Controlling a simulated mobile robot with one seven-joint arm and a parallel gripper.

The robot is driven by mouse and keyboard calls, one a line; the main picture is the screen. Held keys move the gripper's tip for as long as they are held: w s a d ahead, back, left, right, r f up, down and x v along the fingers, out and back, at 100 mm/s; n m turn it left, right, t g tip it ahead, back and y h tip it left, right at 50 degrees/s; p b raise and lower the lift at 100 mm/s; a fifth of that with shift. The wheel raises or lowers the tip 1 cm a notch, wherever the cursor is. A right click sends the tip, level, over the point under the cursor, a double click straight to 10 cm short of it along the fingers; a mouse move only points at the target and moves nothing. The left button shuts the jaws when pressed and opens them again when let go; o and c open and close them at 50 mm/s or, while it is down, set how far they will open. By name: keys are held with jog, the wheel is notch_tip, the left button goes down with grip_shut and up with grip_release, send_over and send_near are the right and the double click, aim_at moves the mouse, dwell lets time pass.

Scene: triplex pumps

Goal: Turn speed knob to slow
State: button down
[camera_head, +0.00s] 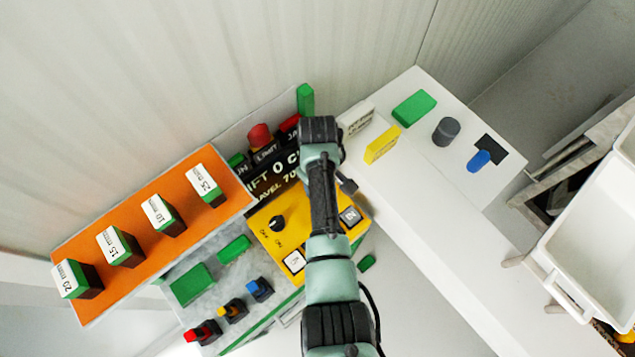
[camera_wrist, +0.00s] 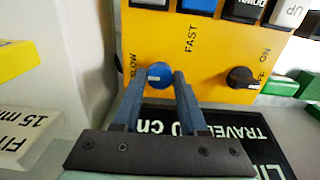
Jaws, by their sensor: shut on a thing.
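The blue speed knob (camera_wrist: 160,74) sits on a yellow panel (camera_wrist: 212,62) in the wrist view. The word SLOW is printed to its left and FAST above it on the right. A small pale mark shows on the knob, toward its left side. My gripper (camera_wrist: 159,82) has one finger on each side of the knob and is shut on it. In the head view the yellow panel (camera_head: 262,236) shows in part. My arm hides the blue knob and my fingertips there.
A black on/off knob (camera_wrist: 242,77) is right of the blue knob in the wrist view. A black travel-limit plate (camera_wrist: 215,130) lies near the fingers. In the head view, an orange panel (camera_head: 128,262) stands left, and a white panel (camera_head: 455,170) with blocks and knobs right.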

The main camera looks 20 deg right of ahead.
jog(key=shift+w+r, duration=0.1)
jog(key=shift+w, duration=0.05)
jog(key=shift+c, duration=2.2)
grip_release()
notch_tip(320, 180, up, 13)
jog(key=b, duration=0.2)
